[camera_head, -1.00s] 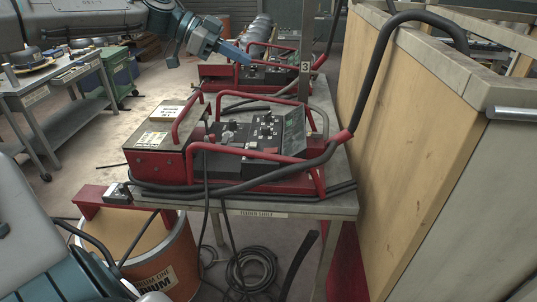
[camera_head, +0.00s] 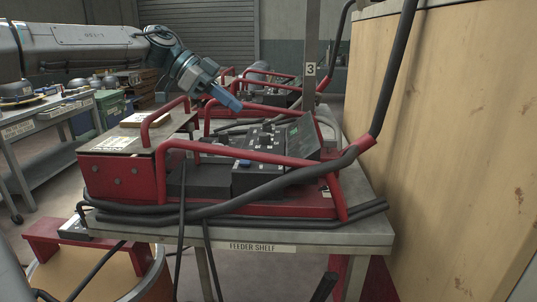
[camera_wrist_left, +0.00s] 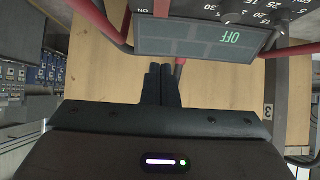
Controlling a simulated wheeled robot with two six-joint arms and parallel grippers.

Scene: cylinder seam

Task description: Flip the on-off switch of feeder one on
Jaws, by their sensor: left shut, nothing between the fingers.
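The near wire feeder has a red tube frame (camera_head: 122,177) and a black control panel (camera_head: 262,177) with knobs and a small blue part (camera_head: 245,163). My left gripper (camera_head: 236,104) is shut and empty, with blue fingers pointing down to the right. It appears above the panel, apart from it. In the left wrist view its dark fingers (camera_wrist_left: 162,70) are together, by the display's edge. My right gripper is not in view.
A similar red feeder (camera_head: 280,97) stands behind, near a post with a 3 sign (camera_head: 310,69). Red handle bars and a thick black cable (camera_head: 275,186) surround the panel. The feeder shelf (camera_head: 345,236) carries the near feeder. A wooden wall (camera_head: 460,130) closes the right side.

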